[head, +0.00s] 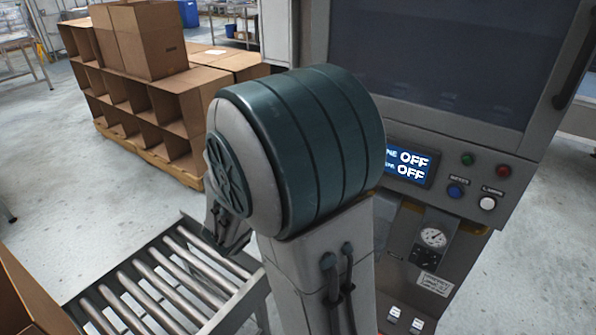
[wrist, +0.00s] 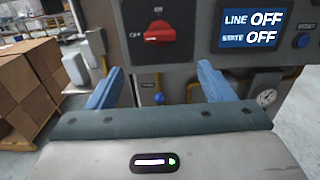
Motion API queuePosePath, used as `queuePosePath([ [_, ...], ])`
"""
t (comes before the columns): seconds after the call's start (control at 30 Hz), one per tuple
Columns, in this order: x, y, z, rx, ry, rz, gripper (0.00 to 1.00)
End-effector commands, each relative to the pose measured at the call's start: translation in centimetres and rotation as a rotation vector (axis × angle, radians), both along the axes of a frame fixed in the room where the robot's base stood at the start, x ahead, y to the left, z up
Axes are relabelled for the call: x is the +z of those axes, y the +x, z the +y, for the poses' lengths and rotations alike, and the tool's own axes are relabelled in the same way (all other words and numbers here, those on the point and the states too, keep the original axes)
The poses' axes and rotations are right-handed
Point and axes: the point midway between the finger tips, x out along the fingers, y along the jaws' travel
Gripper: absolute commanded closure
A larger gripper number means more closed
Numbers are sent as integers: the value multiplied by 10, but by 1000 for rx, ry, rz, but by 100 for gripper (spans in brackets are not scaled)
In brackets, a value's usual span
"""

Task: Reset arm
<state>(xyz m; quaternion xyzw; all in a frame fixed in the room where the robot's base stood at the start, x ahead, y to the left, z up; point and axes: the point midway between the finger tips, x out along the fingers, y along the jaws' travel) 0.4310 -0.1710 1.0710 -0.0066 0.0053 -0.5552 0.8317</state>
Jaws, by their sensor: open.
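My arm fills the middle of the head view, with its rounded dark green joint raised in front of the machine. In the wrist view my gripper (wrist: 160,90) is open, its two blue fingers apart with nothing between them. It faces the machine's grey panel (wrist: 195,65). A red rotary switch (wrist: 158,32) on a black plate sits above the gap between the fingers. A display reading LINE OFF and STATE OFF (wrist: 252,27) is to its upper right. In the head view the display (head: 408,165) is partly hidden by my arm.
A roller conveyor (head: 165,285) runs at lower left. Stacked open cardboard boxes (head: 150,105) stand behind it. The machine carries green, red, blue and white buttons (head: 487,203) and a pressure gauge (head: 433,237). Floor is clear at left (head: 45,165).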

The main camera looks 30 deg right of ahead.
Motion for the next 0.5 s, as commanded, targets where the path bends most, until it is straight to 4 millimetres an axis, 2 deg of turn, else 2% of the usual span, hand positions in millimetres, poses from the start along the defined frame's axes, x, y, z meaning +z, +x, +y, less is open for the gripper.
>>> queuePosePath([
  [0.37, 0, 0, 0, 0, 0, 0, 25],
  [0.5, -5, -20, -8, -85, 108, -60, 25],
])
